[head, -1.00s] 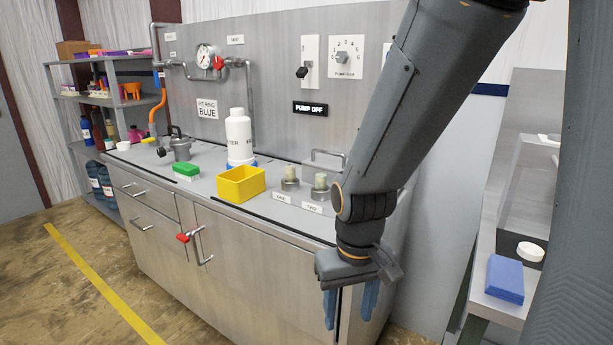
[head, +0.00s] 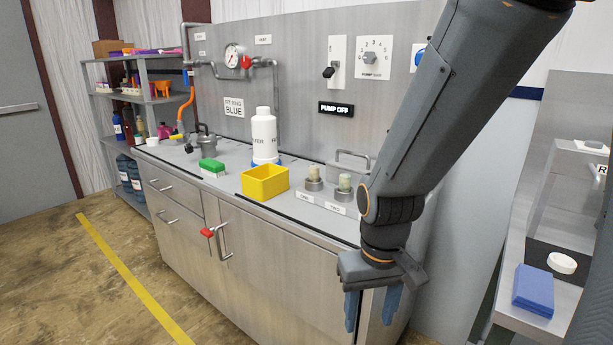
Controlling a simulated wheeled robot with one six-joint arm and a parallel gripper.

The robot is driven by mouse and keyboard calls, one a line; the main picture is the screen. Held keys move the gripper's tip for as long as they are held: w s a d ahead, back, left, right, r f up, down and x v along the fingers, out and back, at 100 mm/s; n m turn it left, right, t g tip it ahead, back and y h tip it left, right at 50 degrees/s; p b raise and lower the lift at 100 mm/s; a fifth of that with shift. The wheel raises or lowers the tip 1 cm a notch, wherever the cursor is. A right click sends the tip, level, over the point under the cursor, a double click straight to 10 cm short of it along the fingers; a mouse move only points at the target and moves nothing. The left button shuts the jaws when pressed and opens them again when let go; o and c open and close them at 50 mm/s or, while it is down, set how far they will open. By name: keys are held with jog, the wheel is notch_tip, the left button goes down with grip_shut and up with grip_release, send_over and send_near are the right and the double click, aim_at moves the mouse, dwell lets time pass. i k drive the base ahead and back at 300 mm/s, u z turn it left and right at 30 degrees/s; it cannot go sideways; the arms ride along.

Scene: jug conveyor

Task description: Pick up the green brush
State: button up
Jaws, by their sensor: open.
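A small green block with a pale lower part, which looks like the green brush (head: 211,165), lies on the grey counter left of the yellow bin. My gripper (head: 372,310) hangs in front of the counter's right end, its blue fingers pointing down and apart. It is open and empty, well to the right of the brush and lower than the counter top. Nothing hides the brush.
The yellow bin (head: 265,183), white bottle (head: 264,135) and grey metal pot (head: 204,142) stand near the brush on the counter (head: 170,160). Two small capped fittings sit right of the bin. The floor at left is clear.

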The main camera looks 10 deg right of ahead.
aim_at(213, 167)
jog(key=u, duration=0.05)
jog(key=k, duration=0.6)
jog(key=u, duration=0.85)
jog(key=i, duration=1.2)
jog(key=u, duration=0.9)
jog(key=i, duration=1.75)
jog(key=z, duration=0.8)
jog(key=i, duration=1.1)
jog(key=z, duration=1.35)
jog(key=i, duration=0.4)
jog(key=z, duration=0.2)
